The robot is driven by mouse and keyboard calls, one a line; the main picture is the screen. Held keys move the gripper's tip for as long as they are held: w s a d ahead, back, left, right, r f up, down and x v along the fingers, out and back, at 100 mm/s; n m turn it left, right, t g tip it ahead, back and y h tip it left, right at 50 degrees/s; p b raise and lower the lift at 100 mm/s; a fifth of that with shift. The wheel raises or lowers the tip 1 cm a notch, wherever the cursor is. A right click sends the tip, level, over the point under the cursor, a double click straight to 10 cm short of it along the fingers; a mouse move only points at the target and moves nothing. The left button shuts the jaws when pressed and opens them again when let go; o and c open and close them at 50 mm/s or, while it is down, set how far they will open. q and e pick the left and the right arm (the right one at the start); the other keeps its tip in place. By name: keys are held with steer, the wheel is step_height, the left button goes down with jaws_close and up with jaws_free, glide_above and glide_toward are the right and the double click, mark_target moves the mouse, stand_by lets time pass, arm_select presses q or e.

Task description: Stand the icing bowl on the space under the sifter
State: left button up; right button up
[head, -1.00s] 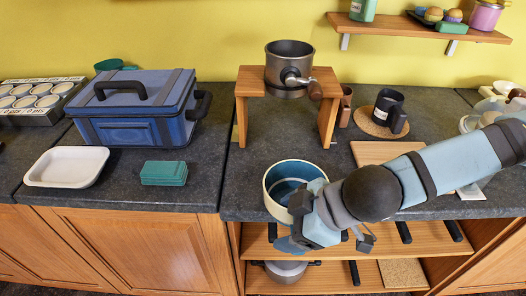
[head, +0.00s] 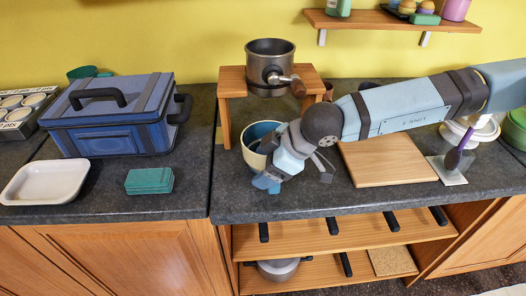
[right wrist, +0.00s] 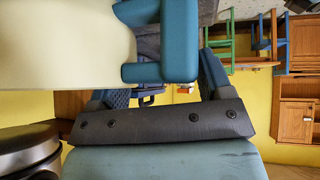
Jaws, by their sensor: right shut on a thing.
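The icing bowl (head: 257,137), cream outside and blue inside, is upright at the front left of the sifter's stand. My right gripper (head: 272,168) is shut on its near side and hides part of it. The grey metal sifter (head: 268,62) with a crank handle sits in the wooden stand (head: 232,84). The space under it is partly hidden by the bowl and my arm. I cannot tell whether the bowl touches the counter. My left gripper is not in view.
A wooden board (head: 385,162) lies to the right, under my arm. The stand's left leg (head: 224,120) is close to the bowl.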

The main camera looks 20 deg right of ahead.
mark_target(263, 155)
steer(key=shift+w+d+r, duration=0.1)
steer(key=shift+w+d, duration=0.05)
steer(key=shift+w, duration=0.4)
steer(key=w, duration=0.2)
steer(key=w+d+f, duration=0.1)
steer(key=shift+w+p, duration=0.3)
steer(key=shift+f, duration=0.25)
steer(key=shift+f, duration=0.2)
steer(key=o, duration=1.6)
steer(key=shift+s, duration=0.1)
